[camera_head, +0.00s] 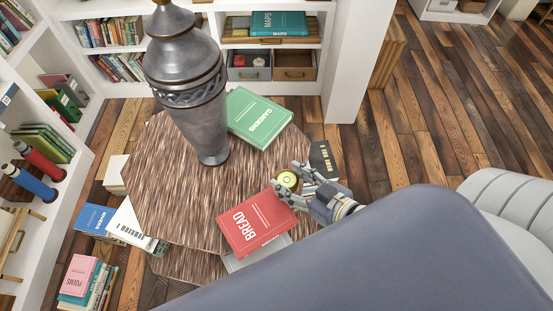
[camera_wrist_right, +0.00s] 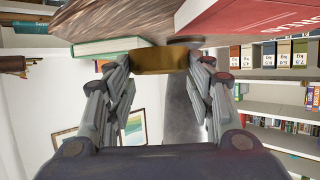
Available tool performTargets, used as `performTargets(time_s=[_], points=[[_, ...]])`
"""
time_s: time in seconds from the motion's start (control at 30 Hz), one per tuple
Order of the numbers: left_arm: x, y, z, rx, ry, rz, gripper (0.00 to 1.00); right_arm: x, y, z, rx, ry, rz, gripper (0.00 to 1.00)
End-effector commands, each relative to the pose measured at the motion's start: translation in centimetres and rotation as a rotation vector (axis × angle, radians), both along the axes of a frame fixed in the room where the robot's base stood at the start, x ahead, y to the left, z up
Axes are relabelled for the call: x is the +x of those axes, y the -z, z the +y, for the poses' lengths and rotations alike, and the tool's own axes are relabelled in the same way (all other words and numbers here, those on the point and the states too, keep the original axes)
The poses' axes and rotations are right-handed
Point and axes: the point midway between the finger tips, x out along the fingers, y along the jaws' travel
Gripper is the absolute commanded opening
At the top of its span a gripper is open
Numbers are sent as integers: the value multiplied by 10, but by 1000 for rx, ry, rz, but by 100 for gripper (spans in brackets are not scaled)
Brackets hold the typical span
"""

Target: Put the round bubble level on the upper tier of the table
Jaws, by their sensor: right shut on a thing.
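The round bubble level (camera_head: 287,179) is a small yellow-green disc. My right gripper (camera_head: 292,181) is shut on it, with a finger on either side. In the right wrist view the level (camera_wrist_right: 165,61) shows edge-on as a gold band between the fingertips (camera_wrist_right: 166,66). The table (camera_head: 160,190) has a striped wooden upper tier and a lower tier (camera_head: 185,262) showing below its front edge. The level is at the right side of the upper tier, near its edge. I cannot tell its height above the surface. My left gripper is not in view.
A tall grey metal vase (camera_head: 203,110) stands on the upper tier. A green book (camera_head: 257,117) lies behind the level, and a red book (camera_head: 257,222) lies just in front-left. More books (camera_head: 324,160) sit right of the table. Bare wood shows left of the red book.

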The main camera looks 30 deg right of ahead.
Motion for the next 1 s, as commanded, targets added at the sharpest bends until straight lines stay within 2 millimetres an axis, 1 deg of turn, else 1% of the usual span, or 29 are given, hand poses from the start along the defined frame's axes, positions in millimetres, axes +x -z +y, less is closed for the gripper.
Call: performTargets(time_s=[0.03,0.2,0.3,0.4,0.53,0.63,0.7,0.8,0.9,1.0], points=[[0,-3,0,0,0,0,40,12,-3,-1,-1,-2,-7,23],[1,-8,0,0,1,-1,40,46,1,-3,-1,-1,-5,23],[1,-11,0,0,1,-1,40,62,3,-4,-3,-2,-4,23],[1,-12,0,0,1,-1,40,72,5,-4,-2,-1,-4,23],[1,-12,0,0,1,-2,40,79,6,-5,0,-1,-2,23],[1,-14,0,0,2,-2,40,89,7,-5,0,0,-2,23],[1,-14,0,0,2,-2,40,86,23,-5,0,2,4,23],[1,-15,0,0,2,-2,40,86,36,-5,1,1,2,23],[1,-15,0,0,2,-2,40,86,42,-5,1,-1,-1,23],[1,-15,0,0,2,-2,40,85,43,-5,0,-1,-1,23]])
